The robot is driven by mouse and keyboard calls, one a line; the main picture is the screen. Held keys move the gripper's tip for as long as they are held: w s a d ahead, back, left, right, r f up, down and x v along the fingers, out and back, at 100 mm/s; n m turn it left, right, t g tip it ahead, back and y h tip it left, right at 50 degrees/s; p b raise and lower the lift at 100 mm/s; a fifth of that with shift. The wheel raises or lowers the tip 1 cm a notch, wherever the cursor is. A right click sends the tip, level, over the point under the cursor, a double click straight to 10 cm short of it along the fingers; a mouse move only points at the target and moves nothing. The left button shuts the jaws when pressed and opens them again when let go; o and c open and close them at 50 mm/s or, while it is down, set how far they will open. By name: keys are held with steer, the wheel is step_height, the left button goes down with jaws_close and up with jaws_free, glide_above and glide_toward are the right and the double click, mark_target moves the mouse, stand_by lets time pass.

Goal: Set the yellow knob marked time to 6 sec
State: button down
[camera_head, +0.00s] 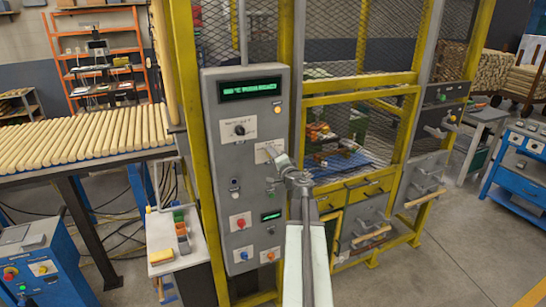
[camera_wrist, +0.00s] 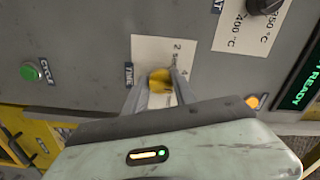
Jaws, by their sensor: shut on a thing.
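The yellow time knob (camera_wrist: 160,79) sits on a pale scale plate (camera_wrist: 150,48) on the grey control panel (camera_head: 210,150), beside a dark TIME label (camera_wrist: 129,75). My gripper (camera_wrist: 157,90) is shut on the knob in the wrist view, one finger on each side. In the wrist view "2 sec" and part of a "4" can be read; the rest of the scale and the knob's pointer are hidden or unclear. In the head view my gripper (camera_head: 274,160) reaches the panel from the right and hides the knob; part of the plate (camera_head: 263,152) shows.
A black knob (camera_head: 240,130) with a temperature scale is above. A green-lit display (camera_head: 252,89) tops the panel; its READY text (camera_wrist: 302,88) shows in the wrist view. A green CYCLE button (camera_wrist: 30,72) and a red knob (camera_head: 240,222) are lower. Yellow guard posts (camera_head: 285,50) stand close by.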

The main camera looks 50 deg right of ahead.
steer(key=m, duration=1)
steer(key=shift+r, duration=0.1)
steer(key=shift+s+m, duration=0.1)
steer(key=shift+m, duration=0.2)
stand_by(0.3)
steer(key=c, duration=1)
jaws_free()
steer(key=v, duration=0.7)
steer(key=shift+s, duration=0.35)
